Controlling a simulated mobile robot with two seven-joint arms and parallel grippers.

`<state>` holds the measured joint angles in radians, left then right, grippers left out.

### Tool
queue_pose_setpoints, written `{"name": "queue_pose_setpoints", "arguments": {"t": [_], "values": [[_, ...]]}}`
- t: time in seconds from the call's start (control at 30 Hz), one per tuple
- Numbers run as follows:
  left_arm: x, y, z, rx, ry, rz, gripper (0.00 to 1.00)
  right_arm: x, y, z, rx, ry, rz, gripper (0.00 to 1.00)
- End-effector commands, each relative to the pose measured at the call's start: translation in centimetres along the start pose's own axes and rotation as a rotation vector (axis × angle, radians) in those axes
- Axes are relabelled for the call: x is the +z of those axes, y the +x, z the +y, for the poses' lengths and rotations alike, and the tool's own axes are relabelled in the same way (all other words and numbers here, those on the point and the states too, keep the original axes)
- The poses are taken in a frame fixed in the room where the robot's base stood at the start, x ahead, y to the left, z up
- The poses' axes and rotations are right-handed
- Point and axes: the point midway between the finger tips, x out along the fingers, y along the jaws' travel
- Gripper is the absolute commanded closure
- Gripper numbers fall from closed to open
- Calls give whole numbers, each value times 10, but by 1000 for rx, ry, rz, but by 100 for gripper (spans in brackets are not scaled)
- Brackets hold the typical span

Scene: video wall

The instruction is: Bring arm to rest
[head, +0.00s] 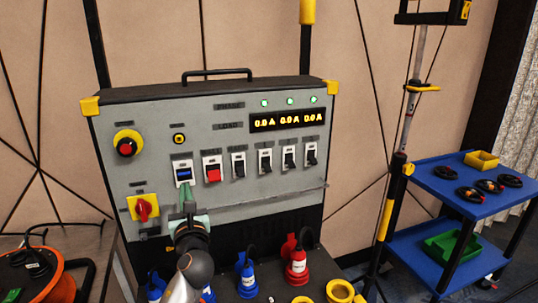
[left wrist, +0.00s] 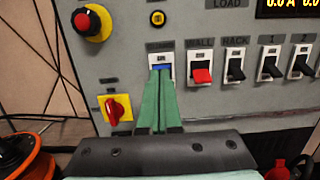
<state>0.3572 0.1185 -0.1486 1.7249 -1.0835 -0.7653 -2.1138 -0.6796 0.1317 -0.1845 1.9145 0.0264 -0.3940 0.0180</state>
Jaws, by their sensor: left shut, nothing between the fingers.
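My left gripper (head: 186,192) reaches up from the bottom of the head view. Its green fingers are shut with nothing between them, and their tips are just below the blue rocker switch (head: 184,173). In the left wrist view the shut fingers (left wrist: 160,78) cover the lower part of that switch (left wrist: 161,59); I cannot tell whether they touch it. The grey power panel (head: 230,190) stands directly in front of the gripper. My right gripper is not in view.
A red switch (head: 213,175), several black switches, a red rotary knob (head: 144,208) and an emergency stop (head: 126,147) are close by. Blue plugs (head: 246,282) and a red plug (head: 297,268) stand below. A cable reel (head: 40,280) is left; a blue cart (head: 460,195) is right.

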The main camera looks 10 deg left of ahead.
Motion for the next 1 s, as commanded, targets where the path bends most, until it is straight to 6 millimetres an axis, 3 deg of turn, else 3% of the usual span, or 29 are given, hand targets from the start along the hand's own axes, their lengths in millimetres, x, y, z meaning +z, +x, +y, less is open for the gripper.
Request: {"name": "queue_pose_setpoints", "arguments": {"t": [0.13, 0.27, 0.4, 0.6, 0.8, 0.9, 1.0], "values": [[-31, -13, -4, -37, -118, 68, 100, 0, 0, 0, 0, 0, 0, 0], [-94, -48, -10, -88, -412, 232, 100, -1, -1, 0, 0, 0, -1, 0], [-168, -106, -13, -71, -832, 472, 100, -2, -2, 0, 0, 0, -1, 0], [-248, -207, -6, 145, -1435, 805, 100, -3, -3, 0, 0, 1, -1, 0], [-294, -312, 10, 585, -1999, 1037, 100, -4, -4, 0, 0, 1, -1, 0], [-305, -355, 20, 835, -2214, 1081, 100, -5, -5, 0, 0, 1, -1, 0], [-309, -385, 26, 1041, -2365, 1085, 100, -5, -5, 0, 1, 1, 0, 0]]}}
